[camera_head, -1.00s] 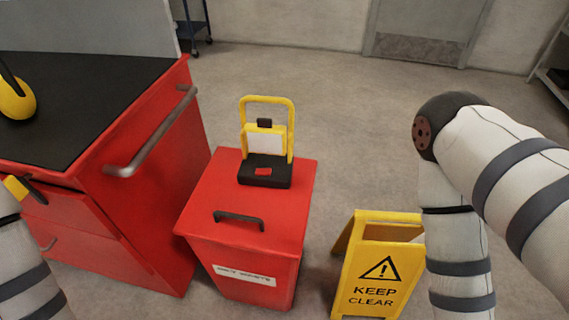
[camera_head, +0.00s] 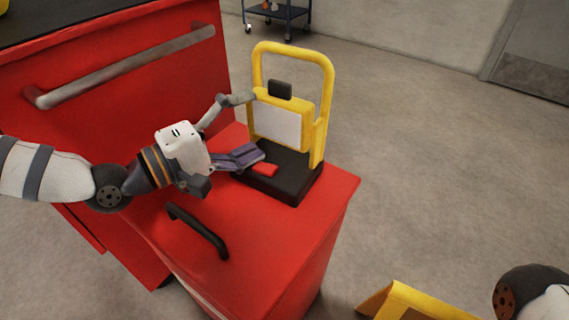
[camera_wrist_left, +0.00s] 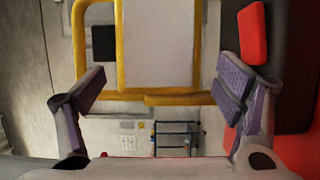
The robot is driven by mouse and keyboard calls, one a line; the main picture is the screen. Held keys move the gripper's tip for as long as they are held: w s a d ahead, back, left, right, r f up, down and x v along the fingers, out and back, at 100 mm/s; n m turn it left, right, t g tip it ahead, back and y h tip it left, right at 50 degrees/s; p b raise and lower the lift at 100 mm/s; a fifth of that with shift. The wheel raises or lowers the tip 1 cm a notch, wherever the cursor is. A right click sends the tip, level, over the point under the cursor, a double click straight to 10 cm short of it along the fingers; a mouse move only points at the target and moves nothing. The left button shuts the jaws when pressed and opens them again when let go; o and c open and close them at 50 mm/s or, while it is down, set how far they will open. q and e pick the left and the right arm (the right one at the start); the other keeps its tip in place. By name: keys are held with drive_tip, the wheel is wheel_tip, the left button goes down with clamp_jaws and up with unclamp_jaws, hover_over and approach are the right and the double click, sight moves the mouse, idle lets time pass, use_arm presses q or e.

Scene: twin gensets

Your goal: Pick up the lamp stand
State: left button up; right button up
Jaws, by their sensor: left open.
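The lamp stand (camera_head: 294,129) has a yellow tube frame, a white panel, a small black block on top of the panel and a black base with a red patch. It stands upright on the red bin. My left gripper (camera_head: 238,128) is open at its left front side, with one finger near the panel's upper left edge and the other low over the base. In the left wrist view the panel and yellow frame of the lamp stand (camera_wrist_left: 157,45) show beyond and between the spread fingers (camera_wrist_left: 160,90). I cannot tell whether a finger touches it. My right gripper is out of view.
The red bin (camera_head: 285,245) has a black handle (camera_head: 198,231) on its lid, below my left gripper. A red cabinet (camera_head: 110,120) with a grey bar handle stands at left. A yellow sign (camera_head: 415,303) is at the bottom right. A blue cart (camera_head: 283,16) is at the back.

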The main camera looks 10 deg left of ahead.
sight(283, 109)
use_arm(q)
drive_tip(key=b+x, duration=0.1)
drive_tip(key=x, duration=0.6)
drive_tip(key=shift+w+r, duration=0.1)
drive_tip(key=shift+w, duration=0.2)
drive_tip(key=c, duration=1.6)
drive_tip(key=shift+r, duration=0.1)
drive_tip(key=shift+c, duration=0.2)
